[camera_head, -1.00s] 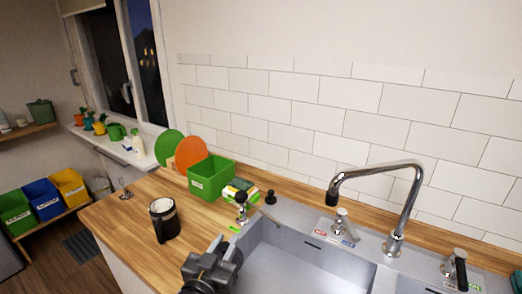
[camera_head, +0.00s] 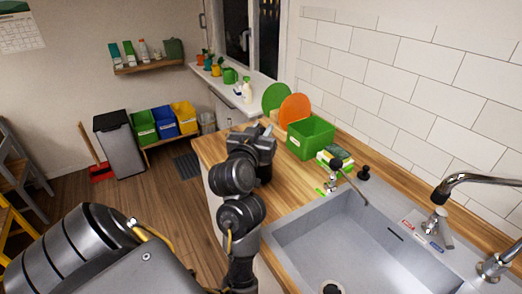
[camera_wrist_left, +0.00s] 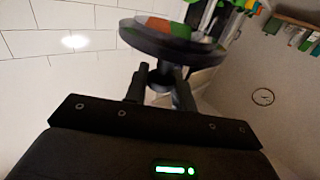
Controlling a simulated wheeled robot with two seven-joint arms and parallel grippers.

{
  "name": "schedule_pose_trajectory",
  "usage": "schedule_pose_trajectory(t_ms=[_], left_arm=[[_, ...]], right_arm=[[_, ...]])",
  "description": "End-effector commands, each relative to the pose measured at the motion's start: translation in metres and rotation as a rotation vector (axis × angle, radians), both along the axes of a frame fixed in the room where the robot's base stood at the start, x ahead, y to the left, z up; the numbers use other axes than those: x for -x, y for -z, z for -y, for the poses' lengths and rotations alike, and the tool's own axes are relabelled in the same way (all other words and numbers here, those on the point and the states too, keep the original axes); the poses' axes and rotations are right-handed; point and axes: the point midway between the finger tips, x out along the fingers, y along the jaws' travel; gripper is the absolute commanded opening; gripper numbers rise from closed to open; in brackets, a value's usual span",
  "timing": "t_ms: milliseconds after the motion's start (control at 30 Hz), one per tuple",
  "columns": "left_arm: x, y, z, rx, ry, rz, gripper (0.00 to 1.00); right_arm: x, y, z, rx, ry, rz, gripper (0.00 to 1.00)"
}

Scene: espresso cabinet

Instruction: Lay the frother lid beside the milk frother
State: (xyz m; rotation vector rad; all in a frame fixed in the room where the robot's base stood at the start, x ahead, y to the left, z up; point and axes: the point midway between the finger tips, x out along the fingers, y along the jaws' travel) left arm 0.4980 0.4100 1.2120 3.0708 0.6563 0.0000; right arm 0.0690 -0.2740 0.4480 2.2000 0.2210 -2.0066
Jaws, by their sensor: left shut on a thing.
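My left gripper (camera_head: 256,145) is over the left end of the wooden counter in the head view, with its arm coming in from the bottom left. In the left wrist view its two fingers (camera_wrist_left: 160,80) are shut on the small knob of the frother lid. The frother lid (camera_wrist_left: 150,38) is a round dark disc just beyond the fingertips. I cannot make out the lid in the head view. The milk frother is not clearly visible now; my gripper and wrist cover that part of the counter. My right gripper is not in view.
A green bin (camera_head: 311,138) with green and orange discs behind it stands right of my gripper on the counter (camera_head: 290,190). Sponges (camera_head: 335,157) lie beside it. The grey sink (camera_head: 350,240) and its tap (camera_head: 445,190) are to the right.

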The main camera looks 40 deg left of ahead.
Motion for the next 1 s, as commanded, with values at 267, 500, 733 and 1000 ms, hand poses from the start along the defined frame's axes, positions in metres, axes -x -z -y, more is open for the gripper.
schedule_pose_trajectory(t_ms=[267,500,733,1000], left_arm=[[0.002,-0.005,-0.008,-0.002,-0.015,-0.001,0.00],[-0.001,0.001,-0.010,-0.001,-0.016,0.002,0.00],[-0.022,0.019,-0.029,-0.009,-0.017,-0.001,0.00],[-0.066,0.042,-0.068,-0.011,-0.019,-0.006,0.00]], right_arm=[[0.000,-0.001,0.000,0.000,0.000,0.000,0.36],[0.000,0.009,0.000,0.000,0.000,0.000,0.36],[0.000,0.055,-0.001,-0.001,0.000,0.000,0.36],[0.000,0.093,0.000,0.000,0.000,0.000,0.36]])
